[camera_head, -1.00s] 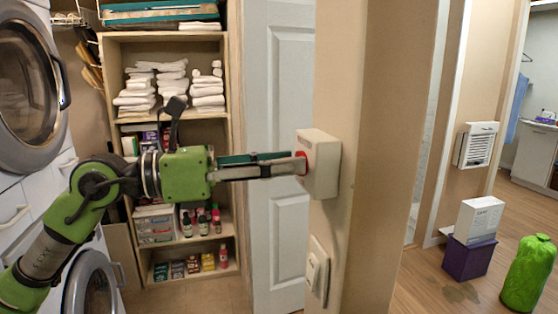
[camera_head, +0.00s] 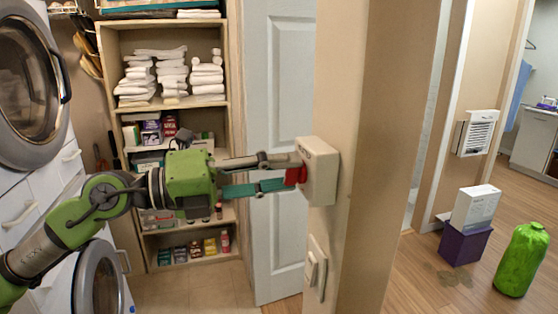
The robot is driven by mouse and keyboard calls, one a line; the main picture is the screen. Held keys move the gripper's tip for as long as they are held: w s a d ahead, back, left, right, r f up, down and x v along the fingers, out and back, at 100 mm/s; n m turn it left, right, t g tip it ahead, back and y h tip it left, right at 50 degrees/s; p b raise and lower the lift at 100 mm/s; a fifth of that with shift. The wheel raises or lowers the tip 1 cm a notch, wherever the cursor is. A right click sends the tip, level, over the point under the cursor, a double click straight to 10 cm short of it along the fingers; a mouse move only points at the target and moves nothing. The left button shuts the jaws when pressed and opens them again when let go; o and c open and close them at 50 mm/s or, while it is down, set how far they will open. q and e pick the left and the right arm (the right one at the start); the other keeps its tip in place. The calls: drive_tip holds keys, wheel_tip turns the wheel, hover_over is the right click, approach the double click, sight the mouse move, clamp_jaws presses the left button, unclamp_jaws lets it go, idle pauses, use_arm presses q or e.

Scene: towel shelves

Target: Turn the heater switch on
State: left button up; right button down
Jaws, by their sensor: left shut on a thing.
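The heater switch is a white box (camera_head: 321,170) on the end of the wall, with a red part (camera_head: 292,176) on its left side. My left gripper (camera_head: 289,171) comes in from the left with its fingers at the red part and is shut on it. The fingers hide some of the red part. A white heater (camera_head: 478,133) with a slatted front hangs on the wall at the right. My right gripper is not in view.
A light switch (camera_head: 315,268) is below the box. Shelves with white towels (camera_head: 195,76) stand behind my arm, washing machines at the left.

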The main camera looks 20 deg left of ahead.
use_arm(q)
drive_tip(key=shift+n+p, duration=2.45)
drive_tip(key=shift+n, duration=0.35)
drive_tip(key=o, duration=1.1)
drive_tip(key=shift+d+f, duration=0.1)
